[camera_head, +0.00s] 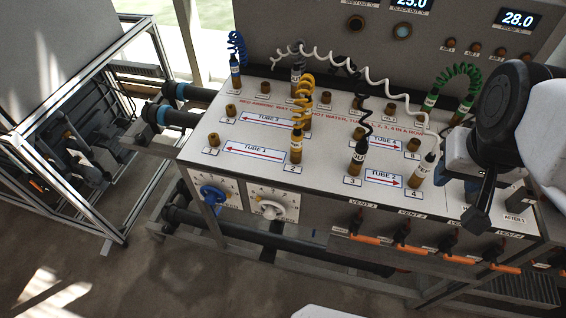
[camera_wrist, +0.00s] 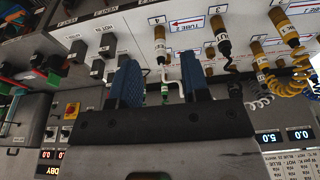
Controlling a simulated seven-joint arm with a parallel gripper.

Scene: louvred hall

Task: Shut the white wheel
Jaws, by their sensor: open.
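The white wheel (camera_head: 270,208) is a small hand wheel on the front face of the bench, on a panel with a printed scale, right of a blue wheel (camera_head: 213,193). I cannot tell its exact setting. It is not visible in the wrist view. My gripper (camera_head: 480,212) is at the bench's right end, above its top edge, well to the right of the white wheel. In the wrist view my gripper (camera_wrist: 158,62) shows two blue ribbed fingers, spread apart with nothing between them.
The bench top (camera_head: 232,168) carries brass fittings and plugs with coiled cables, including a yellow cable (camera_head: 304,95) and white cable (camera_head: 375,80). Orange-handled vents (camera_head: 408,248) line the front right. A metal-framed unit (camera_head: 90,130) stands left. Floor before the wheels is open.

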